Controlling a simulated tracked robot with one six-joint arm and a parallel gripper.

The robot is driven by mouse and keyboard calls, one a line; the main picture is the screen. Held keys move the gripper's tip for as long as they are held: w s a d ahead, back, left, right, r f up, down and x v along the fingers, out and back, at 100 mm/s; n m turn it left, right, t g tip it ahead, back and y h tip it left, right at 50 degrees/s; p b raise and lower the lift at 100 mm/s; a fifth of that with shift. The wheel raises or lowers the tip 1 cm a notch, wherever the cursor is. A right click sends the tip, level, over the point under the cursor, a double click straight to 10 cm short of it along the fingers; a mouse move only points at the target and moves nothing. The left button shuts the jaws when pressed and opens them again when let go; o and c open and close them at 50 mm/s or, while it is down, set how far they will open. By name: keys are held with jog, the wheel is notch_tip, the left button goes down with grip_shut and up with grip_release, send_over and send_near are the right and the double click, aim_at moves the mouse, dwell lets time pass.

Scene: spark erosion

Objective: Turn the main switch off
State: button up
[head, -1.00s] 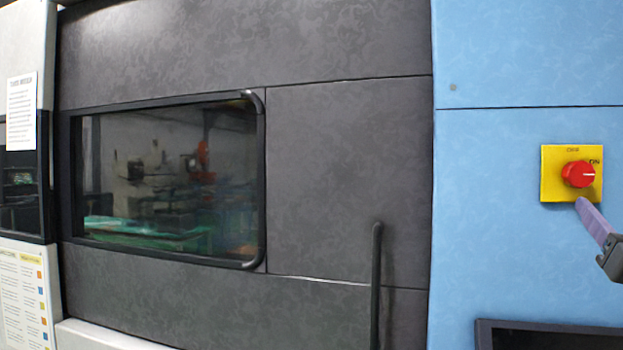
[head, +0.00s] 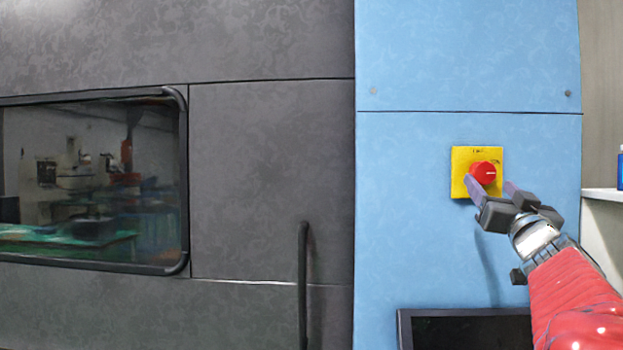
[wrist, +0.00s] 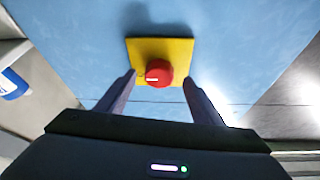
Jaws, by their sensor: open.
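The main switch is a round red knob (head: 484,172) with a white mark, on a square yellow plate (head: 460,160) fixed to the blue panel. The white mark points to the right in the head view. In the wrist view the red knob (wrist: 158,72) sits between my two fingers in the picture, on the yellow plate (wrist: 183,47). My gripper (head: 491,185) is open, with its fingertips close to the knob at its lower right. I cannot tell whether a finger touches it. One finger hides the plate's lower part in the head view. My gripper also shows in the wrist view (wrist: 160,82).
The blue panel (head: 440,250) is flat and clear around the plate. A dark screen (head: 465,330) lies below. To the left is a grey door with a vertical handle (head: 303,285) and a window (head: 90,180). At the right, a shelf (head: 603,194) holds a blue item (head: 620,170).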

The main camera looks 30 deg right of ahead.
aim_at(484, 178)
jog(key=shift+x, duration=2.35)
jog(key=c, duration=1.1)
